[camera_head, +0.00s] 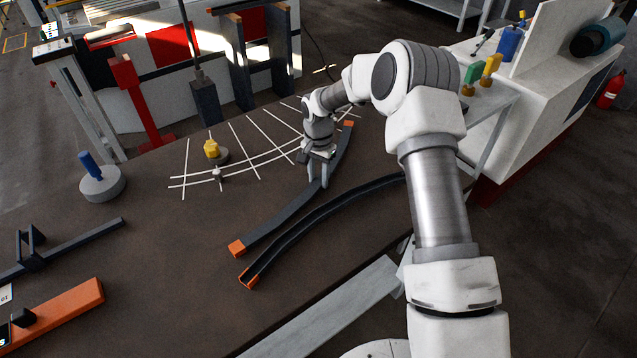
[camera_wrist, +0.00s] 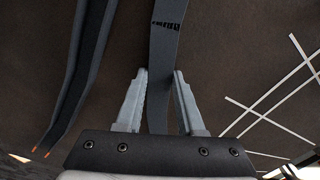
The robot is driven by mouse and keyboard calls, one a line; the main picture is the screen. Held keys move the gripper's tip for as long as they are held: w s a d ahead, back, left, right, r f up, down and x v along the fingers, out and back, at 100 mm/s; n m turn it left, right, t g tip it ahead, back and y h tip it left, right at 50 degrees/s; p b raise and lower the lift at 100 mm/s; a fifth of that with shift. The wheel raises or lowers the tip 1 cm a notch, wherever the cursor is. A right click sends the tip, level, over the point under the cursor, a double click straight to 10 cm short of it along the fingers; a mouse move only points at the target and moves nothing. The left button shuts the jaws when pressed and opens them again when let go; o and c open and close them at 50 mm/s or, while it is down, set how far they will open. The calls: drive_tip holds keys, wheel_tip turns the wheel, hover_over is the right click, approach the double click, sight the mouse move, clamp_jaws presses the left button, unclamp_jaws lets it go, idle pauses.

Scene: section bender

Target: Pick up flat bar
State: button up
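The flat bar (camera_head: 275,220) is a long, dark grey, gently curved strip with orange ends, lying on the brown table. My gripper (camera_head: 318,180) is over its middle, pointing down with its fingers at the bar. In the wrist view, the flat bar (camera_wrist: 167,45) carries a small dark printed mark and runs down between the two grey fingers (camera_wrist: 160,74). The fingers are apart, one on each side of the bar, with a gap on the right side. My gripper hides part of the bar's middle in the head view.
A black curved channel bar (camera_head: 315,220) lies close beside it, also in the wrist view (camera_wrist: 82,75). White grid lines (camera_head: 245,150) mark the table behind, with a yellow-knobbed weight (camera_head: 211,150). A blue-handled round weight (camera_head: 100,182) stands left.

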clamp_jaws()
drive_tip(key=shift+r, duration=0.15)
idle(0.9)
